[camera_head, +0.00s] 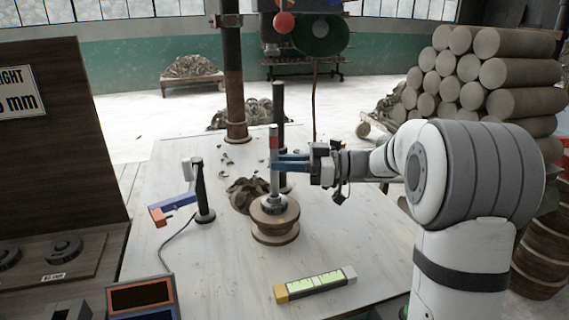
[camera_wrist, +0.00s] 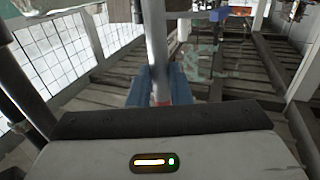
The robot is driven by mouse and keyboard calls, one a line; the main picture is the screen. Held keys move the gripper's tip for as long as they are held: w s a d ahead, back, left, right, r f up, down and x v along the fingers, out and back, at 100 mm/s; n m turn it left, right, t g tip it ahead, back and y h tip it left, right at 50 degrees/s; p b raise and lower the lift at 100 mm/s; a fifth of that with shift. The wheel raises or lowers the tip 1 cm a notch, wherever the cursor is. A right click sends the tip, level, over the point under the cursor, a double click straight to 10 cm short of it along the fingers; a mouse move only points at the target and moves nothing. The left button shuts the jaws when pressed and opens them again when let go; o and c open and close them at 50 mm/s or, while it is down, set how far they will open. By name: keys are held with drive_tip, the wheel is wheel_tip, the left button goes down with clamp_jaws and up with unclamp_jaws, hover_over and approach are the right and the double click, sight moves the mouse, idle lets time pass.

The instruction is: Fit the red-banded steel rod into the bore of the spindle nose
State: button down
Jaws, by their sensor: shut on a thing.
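The steel rod (camera_head: 274,172) stands upright, with its red band (camera_head: 274,142) near the top. My gripper (camera_head: 280,163) comes in from the right, and its blue fingers are shut on the rod below the band. In the wrist view the rod (camera_wrist: 155,38) runs up between the blue fingers (camera_wrist: 154,88), with a bit of red at their base. The spindle nose (camera_head: 272,204) is a grey metal piece on top of a round brown block (camera_head: 275,228). The rod's lower end meets the nose's top. The bore is hidden, so I cannot tell whether the rod is inside it.
A dark lump of trimmings (camera_head: 247,195) lies left of the block. A black post (camera_head: 203,190) with a blue and orange tool (camera_head: 172,210) stands further left. A level-like bar (camera_head: 315,284) lies in front. A dark pole (camera_head: 281,115) rises behind the rod.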

drive_tip(key=shift+f+b, duration=1.8)
drive_tip(key=shift+b, duration=0.55)
drive_tip(key=c, duration=1.3)
unclamp_jaws()
drive_tip(key=shift+o, duration=0.2)
drive_tip(key=d, duration=0.7)
drive_tip(key=shift+s+d+p, duration=0.35)
drive_tip(key=shift+d+p, duration=0.05)
drive_tip(key=s+a+r+m+g+h+p, duration=0.1)
drive_tip(key=s+a+m+h+p, duration=0.1)
drive_tip(key=s+m+h+p, duration=0.4)
drive_tip(key=s+a+r+m+g+h+p, duration=0.1)
drive_tip(key=s+a+r+m+h+p, duration=0.1)
drive_tip(key=s+p, duration=0.4)
drive_tip(key=s+d+r+m+t+h+p, duration=0.3)
drive_tip(key=s+d+m+h+p, duration=0.6)
drive_tip(key=s, duration=0.4)
drive_tip(key=shift+s+r+h+p, duration=0.3)
drive_tip(key=shift+r+h+p, duration=0.15)
drive_tip(key=shift+p, duration=0.6)
